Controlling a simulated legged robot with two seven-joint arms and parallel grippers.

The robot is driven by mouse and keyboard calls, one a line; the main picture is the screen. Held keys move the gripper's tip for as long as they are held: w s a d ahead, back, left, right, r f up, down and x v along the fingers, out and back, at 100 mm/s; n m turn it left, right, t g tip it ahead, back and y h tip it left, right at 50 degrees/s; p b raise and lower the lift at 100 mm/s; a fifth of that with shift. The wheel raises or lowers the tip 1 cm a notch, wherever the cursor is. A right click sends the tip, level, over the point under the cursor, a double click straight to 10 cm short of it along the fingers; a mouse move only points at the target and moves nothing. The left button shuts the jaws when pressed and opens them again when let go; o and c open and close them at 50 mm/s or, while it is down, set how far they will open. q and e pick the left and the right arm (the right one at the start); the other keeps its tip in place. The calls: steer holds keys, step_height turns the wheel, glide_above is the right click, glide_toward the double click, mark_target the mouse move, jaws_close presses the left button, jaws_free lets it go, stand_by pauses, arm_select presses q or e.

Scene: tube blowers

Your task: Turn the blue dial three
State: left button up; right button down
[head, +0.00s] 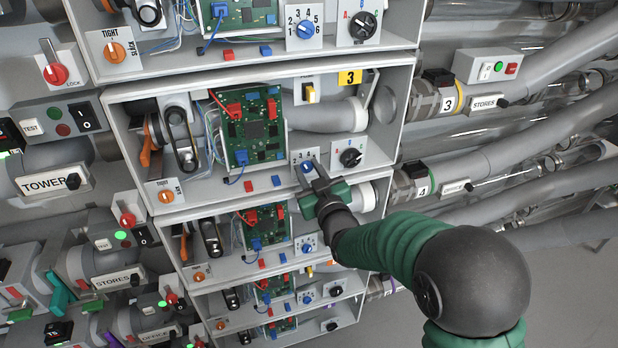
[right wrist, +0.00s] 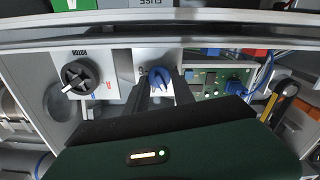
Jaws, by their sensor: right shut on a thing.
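The blue dial (head: 306,167) sits on a small white numbered plate at the lower right inside the open box marked with a yellow 3. In the right wrist view the blue dial (right wrist: 160,76) shows between the fingertips, its ridge seen nearly end on. My right gripper (head: 312,171) reaches in from the lower right and is shut on the blue dial; in the right wrist view its two dark fingers (right wrist: 161,88) lie on either side of the dial. The fingers and green gripper body hide part of the plate. My left gripper is not in view.
A black dial (head: 350,157) is on a plate just right of the blue one. A green circuit board (head: 251,128) and small red and blue blocks are to the left. Similar boxes stand above and below. Grey pipes (head: 540,135) run along the right.

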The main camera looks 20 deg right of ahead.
steer(key=shift+f+n+b, duration=0.15)
steer(key=shift+n+b, duration=0.3)
steer(key=shift+n, duration=0.25)
steer(key=c, duration=1.1)
jaws_free()
